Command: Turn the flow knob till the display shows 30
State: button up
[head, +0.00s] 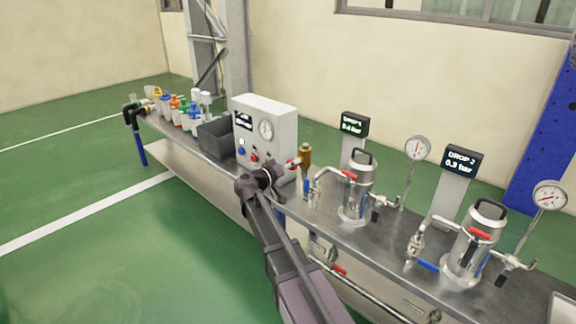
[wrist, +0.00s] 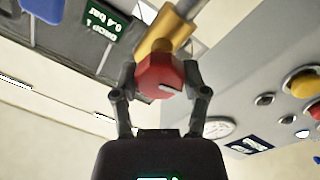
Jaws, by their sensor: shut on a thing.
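A red knob (wrist: 160,77) with a white mark sits on the end of a brass fitting (wrist: 164,36) in the wrist view. My gripper (wrist: 162,86) is shut on this knob, one finger on each side. In the head view my gripper (head: 278,172) is at the right front of the grey control box (head: 277,118), and the brass fitting (head: 305,155) stands just beyond it. The box has a small dark display (head: 243,121), too small to read. A second display (head: 354,125) reads 0.4 bar, and a third (head: 461,161) seems to read 0.3 bar.
Two steel vessels (head: 357,190) (head: 474,243) with red and blue valve handles stand to the right on the metal bench, beside pressure gauges (head: 418,148). A dark bin (head: 214,139) and several coloured bottles are at the left. Green floor in front is clear.

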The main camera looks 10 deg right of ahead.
jog(key=shift+d+n, duration=0.15)
jog(key=shift+n, duration=0.15)
jog(key=n, duration=0.4)
jog(key=shift+f+b, duration=0.1)
jog(key=shift+b, duration=0.25)
jog(key=n, duration=0.5)
jog(key=shift+d+t, duration=0.1)
jog(key=shift+t, duration=0.2)
jog(key=o, duration=1.1)
jog(key=shift+o, duration=0.2)
